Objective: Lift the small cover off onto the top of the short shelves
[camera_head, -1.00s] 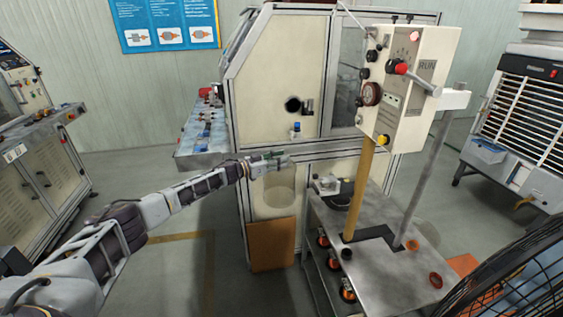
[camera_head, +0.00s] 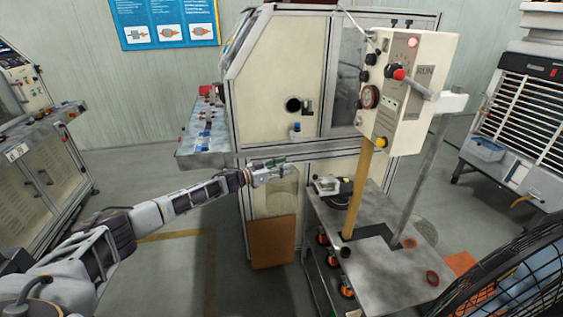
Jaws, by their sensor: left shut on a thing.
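My left gripper (camera_head: 274,173) comes in from the left and is shut on the small cover (camera_head: 284,193), a see-through cylinder. The cover hangs below the fingers in front of the cream machine, left of the short shelves (camera_head: 375,262). It is faint against the machine, so its lower edge is hard to make out. The short shelves have a grey metal top with a dark cutout, and the cover is apart from that top in the picture. A small white and dark device (camera_head: 331,187) sits uncovered at the top's far left. My right gripper is not in view.
A control box (camera_head: 408,90) on a yellow post and a grey post stand over the shelf top. A black fan (camera_head: 520,275) fills the lower right. An orange-brown board (camera_head: 273,242) leans on the cream machine (camera_head: 270,75). The shelf top's front part is mostly bare.

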